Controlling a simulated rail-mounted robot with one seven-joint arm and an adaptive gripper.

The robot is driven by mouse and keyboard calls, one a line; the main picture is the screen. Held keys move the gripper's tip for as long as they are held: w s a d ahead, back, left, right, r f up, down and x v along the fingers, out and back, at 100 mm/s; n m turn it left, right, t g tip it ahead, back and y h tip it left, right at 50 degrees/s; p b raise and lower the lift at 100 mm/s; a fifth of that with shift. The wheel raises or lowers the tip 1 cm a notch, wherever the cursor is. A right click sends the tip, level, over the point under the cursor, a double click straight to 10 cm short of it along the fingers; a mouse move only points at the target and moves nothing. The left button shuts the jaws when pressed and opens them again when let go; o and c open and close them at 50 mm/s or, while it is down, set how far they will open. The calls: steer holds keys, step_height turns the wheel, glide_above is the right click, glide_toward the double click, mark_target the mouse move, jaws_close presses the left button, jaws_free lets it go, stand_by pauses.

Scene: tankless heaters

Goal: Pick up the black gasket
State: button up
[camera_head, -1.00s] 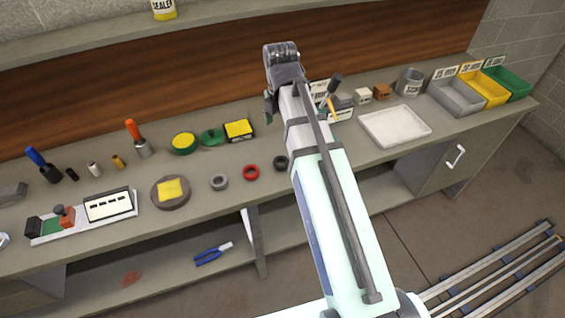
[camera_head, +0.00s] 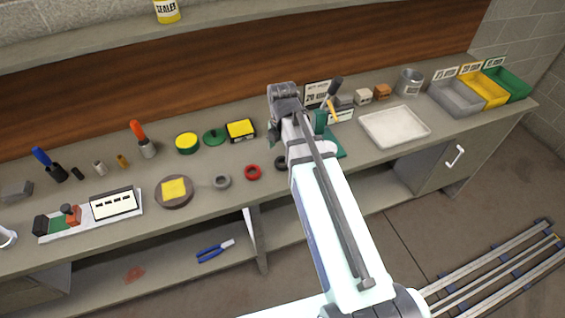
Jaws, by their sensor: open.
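The black gasket (camera_head: 281,162) is a small dark ring lying on the workbench, right of the red ring. My arm covers its right part. My gripper (camera_head: 273,135) is open and points down at the end of the arm, above the bench and behind the gasket as seen here. Only a dark green part of it shows left of my wrist; the fingertips are mostly hidden. A red ring (camera_head: 252,172) and a grey ring (camera_head: 221,181) lie in a row left of the gasket.
A white tray (camera_head: 394,127) and bins (camera_head: 457,98) stand to the right. A yellow-topped box (camera_head: 240,130) and green tins (camera_head: 187,143) stand behind the rings. The bench front is clear.

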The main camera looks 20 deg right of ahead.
mark_target(283, 161)
steer(key=shift+s+d+f+p, duration=0.1)
steer(key=shift+f+p, duration=0.65)
steer(key=shift+f, duration=1.4)
steer(key=c, duration=1.2)
